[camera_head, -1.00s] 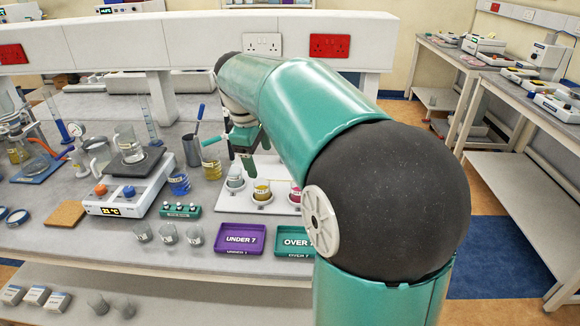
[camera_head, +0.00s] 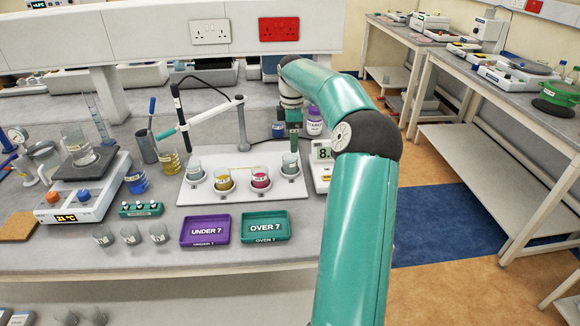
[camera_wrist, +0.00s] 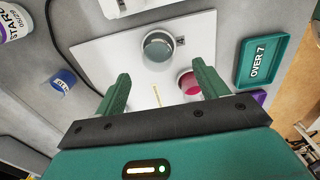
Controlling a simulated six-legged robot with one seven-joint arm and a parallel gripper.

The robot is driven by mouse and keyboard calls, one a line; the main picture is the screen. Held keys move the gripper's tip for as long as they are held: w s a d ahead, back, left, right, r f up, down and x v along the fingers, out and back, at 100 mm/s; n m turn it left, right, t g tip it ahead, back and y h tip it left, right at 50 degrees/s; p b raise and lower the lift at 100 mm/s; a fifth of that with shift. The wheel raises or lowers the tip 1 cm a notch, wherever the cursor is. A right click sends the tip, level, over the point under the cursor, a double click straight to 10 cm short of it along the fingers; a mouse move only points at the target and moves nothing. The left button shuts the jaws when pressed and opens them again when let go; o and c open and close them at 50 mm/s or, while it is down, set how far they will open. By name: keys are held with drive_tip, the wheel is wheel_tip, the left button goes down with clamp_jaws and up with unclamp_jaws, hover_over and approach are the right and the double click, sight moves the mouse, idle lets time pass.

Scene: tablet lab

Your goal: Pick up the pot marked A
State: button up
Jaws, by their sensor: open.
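Four small pots stand in a row on a white board (camera_head: 205,198). A grey pot (camera_head: 194,171) is at the left, then a yellow one (camera_head: 223,181), a magenta one (camera_head: 260,178) and a grey one (camera_head: 290,165) at the right. Their labels are too small to read, so I cannot tell which is A. My gripper (camera_head: 293,130) is above the right-hand grey pot, apart from it. In the wrist view my gripper (camera_wrist: 160,70) is open and empty. The grey pot (camera_wrist: 158,47) shows beyond the fingertips, and the magenta pot (camera_wrist: 186,84) is partly hidden by one finger.
A purple UNDER 7 tray (camera_head: 206,231) and a green OVER 7 tray (camera_head: 265,228) lie in front of the board. A jointed stand (camera_head: 244,140) with a dark cable rises behind the pots. A meter (camera_head: 321,165) and a white bottle (camera_head: 314,122) stand close at right.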

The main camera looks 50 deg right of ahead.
hover_over(290, 160)
drive_tip(key=s+a, duration=0.2)
drive_tip(key=f, duration=0.4)
drive_tip(key=shift+s+d+f, duration=0.2)
drive_tip(key=shift+d, duration=0.05)
drive_tip(key=f, duration=0.5)
drive_tip(key=shift+w+f, duration=0.3)
drive_tip(key=shift+w, duration=0.05)
drive_tip(key=c, duration=1.1)
drive_tip(key=shift+c, duration=0.2)
drive_tip(key=shift+r, duration=0.15)
